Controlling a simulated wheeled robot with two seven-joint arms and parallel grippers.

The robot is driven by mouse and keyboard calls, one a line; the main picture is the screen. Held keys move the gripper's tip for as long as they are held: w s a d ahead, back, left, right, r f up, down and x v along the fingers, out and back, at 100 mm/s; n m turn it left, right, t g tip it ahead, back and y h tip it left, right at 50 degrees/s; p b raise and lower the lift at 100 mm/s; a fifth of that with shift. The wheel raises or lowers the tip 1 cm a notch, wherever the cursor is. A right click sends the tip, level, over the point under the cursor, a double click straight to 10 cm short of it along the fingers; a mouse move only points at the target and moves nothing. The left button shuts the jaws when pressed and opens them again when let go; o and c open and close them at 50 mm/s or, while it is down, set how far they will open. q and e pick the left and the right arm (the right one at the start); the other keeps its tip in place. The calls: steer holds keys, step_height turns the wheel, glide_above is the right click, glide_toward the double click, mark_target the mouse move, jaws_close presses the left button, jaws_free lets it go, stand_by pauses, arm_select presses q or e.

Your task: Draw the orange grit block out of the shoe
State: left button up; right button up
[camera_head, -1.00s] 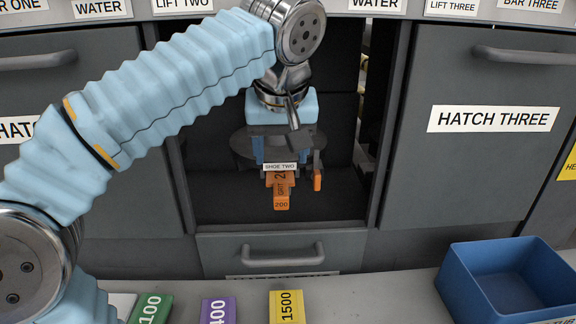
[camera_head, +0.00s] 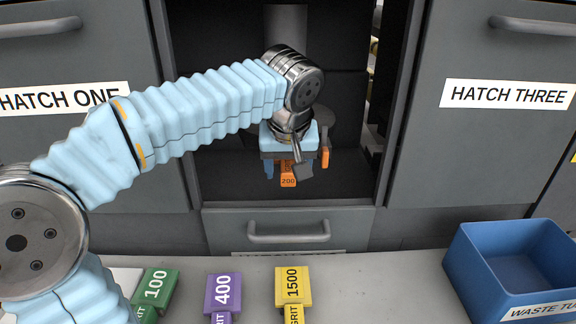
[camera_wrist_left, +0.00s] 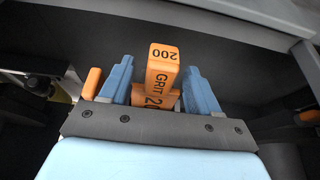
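The orange grit block (camera_head: 288,181), marked 200, sits inside the open hatch at the centre, in the dark bay. Its shoe is mostly hidden by my gripper; its label no longer shows. My left gripper (camera_head: 290,168) hangs over the block, pointing down. In the left wrist view the block (camera_wrist_left: 162,70) stands between the two blue fingers (camera_wrist_left: 160,82). Gaps show on both sides of its narrow end, so the fingers look open around it. Its wider part lies close to the fingers; contact there cannot be told. My right gripper is not in view.
An orange piece (camera_head: 325,157) stands just right of my gripper. Green (camera_head: 155,284), purple (camera_head: 222,290) and yellow (camera_head: 293,287) grit blocks lie on the front ledge. A blue waste tub (camera_head: 515,270) stands at the right. The bay's side walls flank my arm.

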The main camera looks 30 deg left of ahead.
arm_select(q)
jaws_close()
steer(key=shift+s+d, duration=0.1)
steer(key=shift+s+d+b, duration=0.25)
steer(key=shift+s+d, duration=0.2)
steer(key=shift+s, duration=0.25)
steer(key=shift+s+d+b, duration=0.2)
steer(key=shift+s+d, duration=0.2)
steer(key=shift+s, duration=0.3)
steer(key=shift+s+d+b, duration=0.25)
steer(key=shift+s+d, duration=0.2)
steer(key=shift+s, duration=0.25)
steer(key=shift+r, duration=0.1)
steer(key=shift+s+d+r+p, duration=0.4)
steer(key=shift+s+r+p, duration=0.1)
steer(key=shift+s+r, duration=0.2)
steer(key=shift+s+d+r+p, duration=0.35)
steer(key=shift+s+r+p, duration=0.2)
steer(key=shift+r, duration=0.2)
